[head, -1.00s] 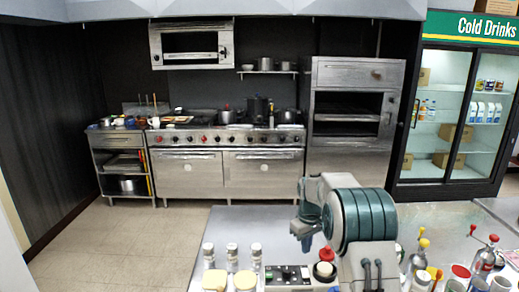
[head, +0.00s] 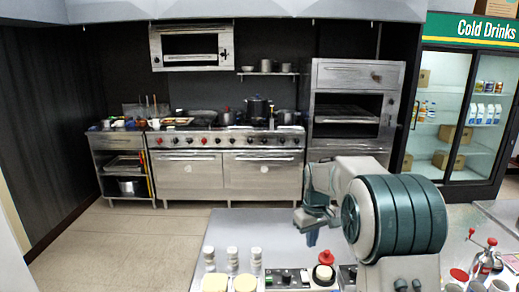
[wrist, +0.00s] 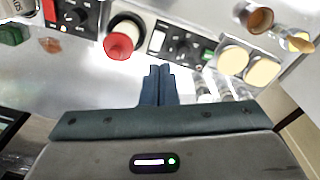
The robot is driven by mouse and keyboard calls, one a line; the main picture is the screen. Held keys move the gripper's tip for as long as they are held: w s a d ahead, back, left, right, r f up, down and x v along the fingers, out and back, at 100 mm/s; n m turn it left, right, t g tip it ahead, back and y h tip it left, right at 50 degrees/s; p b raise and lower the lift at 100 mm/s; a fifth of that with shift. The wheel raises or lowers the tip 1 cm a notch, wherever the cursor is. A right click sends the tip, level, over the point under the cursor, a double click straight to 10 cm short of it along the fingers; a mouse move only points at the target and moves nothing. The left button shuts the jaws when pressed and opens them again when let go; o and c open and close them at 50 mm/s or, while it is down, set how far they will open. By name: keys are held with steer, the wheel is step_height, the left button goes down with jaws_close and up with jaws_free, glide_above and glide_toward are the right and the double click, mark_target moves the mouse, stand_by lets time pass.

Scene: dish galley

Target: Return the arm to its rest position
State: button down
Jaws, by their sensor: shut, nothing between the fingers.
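My gripper (head: 311,232) hangs over the front counter in the head view, at the end of my bent teal and white arm. In the wrist view its two dark fingers (wrist: 160,72) are together with nothing between them. A red round knob (wrist: 119,45) on a light base is just left of the fingertips in the wrist view, apart from them as far as I can tell. The same knob (head: 324,273) is below my gripper in the head view. My arm hides part of the counter at the right.
Several white-capped shakers (head: 232,258) and pale-topped jars (head: 245,283) stand on the steel counter (head: 275,224). A red-topped dispenser (head: 487,259) stands at the right. The counter behind the shakers is bare. The stove (head: 222,170) and drinks fridge (head: 460,110) are farther back.

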steer(key=s+r+m+t, duration=0.1)
steer(key=s+r, duration=0.3)
steer(key=s, duration=0.4)
steer(key=s+r+m+t, duration=0.1)
steer(key=s+r, duration=0.3)
steer(key=s, duration=0.5)
steer(key=s+f+m+t, duration=0.1)
steer(key=s+f+m, duration=0.1)
steer(key=s, duration=1.2)
steer(key=shift+f+m, duration=0.35)
steer(key=shift+m, duration=0.05)
steer(key=shift+s, duration=0.1)
